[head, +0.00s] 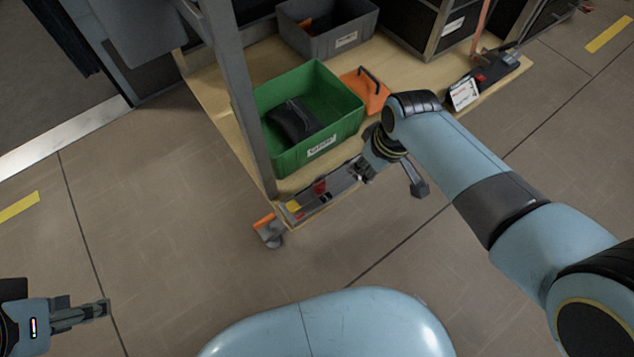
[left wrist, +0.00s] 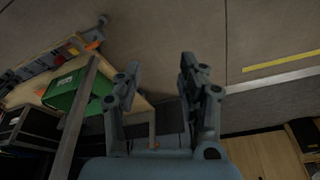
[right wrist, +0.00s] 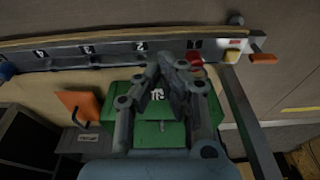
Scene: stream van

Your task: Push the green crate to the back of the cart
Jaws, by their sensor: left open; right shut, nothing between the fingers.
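The green crate (head: 346,124) stands upright on the near part of the wooden cart deck (head: 213,86), with a dark object (head: 295,122) inside and a white label in front. It also shows in the left wrist view (left wrist: 62,97) and the right wrist view (right wrist: 158,136). My right gripper (right wrist: 165,62) is shut and empty, its fingers covering part of the crate; contact cannot be told. In the head view my right wrist is by the crate's near right corner. My left gripper (head: 106,308) is open and empty over the floor, well away from the cart; its spread fingers show in the left wrist view (left wrist: 160,68).
A grey upright post (head: 232,85) stands at the crate's left. A grey bin (head: 327,28) sits behind it, and an orange item (head: 366,90) lies beside it on the right. A numbered strip (right wrist: 105,50) runs along the deck's near edge. Floor is clear in front.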

